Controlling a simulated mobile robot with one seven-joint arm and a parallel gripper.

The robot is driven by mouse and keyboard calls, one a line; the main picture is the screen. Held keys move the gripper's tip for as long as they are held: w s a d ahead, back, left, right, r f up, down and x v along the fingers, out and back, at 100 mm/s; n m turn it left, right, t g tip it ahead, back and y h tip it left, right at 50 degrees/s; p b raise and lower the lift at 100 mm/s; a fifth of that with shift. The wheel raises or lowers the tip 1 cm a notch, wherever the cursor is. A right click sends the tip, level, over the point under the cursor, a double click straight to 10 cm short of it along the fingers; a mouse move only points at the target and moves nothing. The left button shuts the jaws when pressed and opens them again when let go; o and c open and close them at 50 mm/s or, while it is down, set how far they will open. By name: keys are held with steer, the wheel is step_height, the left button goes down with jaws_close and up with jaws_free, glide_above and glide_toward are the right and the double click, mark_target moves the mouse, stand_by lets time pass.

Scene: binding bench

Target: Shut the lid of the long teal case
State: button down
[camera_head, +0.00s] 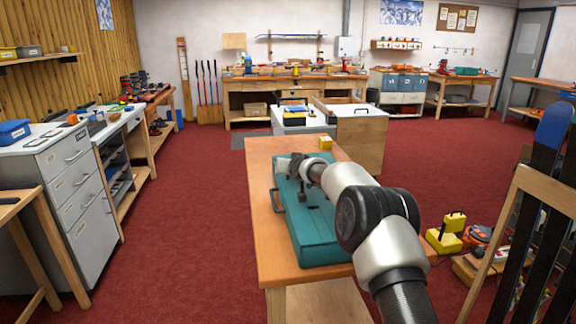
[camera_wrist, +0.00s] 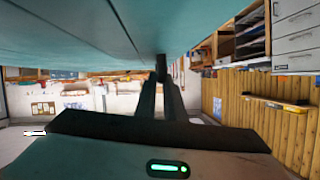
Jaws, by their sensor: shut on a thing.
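The long teal case (camera_head: 318,247) lies on the wooden-topped bench, with a dark handle (camera_head: 278,201) on its left side. Its top looks flat and level in the head view; I cannot tell whether the lid is fully down. My gripper (camera_head: 303,194) is at the upper middle of the case, partly hidden by my arm. In the wrist view, the teal surface (camera_wrist: 70,35) fills the top, crossed by a dark seam. My gripper's dark fingers (camera_wrist: 161,72) come together at this surface, shut on a small dark part there, seemingly on the lid.
A small yellow box (camera_head: 325,143) sits at the bench's (camera_head: 262,160) far end. Yellow cases (camera_head: 446,236) and other gear stand at right, near a wooden rack of skis (camera_head: 545,170). A grey drawer cabinet (camera_head: 72,185) stands left. Red floor between is clear.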

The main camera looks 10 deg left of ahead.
steer(key=shift+a+f, duration=0.1)
steer(key=shift+f, duration=0.1)
steer(key=c, duration=1.8)
jaws_free()
steer(key=shift+f, duration=0.1)
steer(key=shift+c, duration=0.2)
steer(key=shift+s+d+r, duration=0.2)
steer(key=shift+s+r, duration=0.05)
steer(key=v, duration=1.6)
steer(key=shift+s+d, duration=0.15)
steer(key=shift+s, duration=0.2)
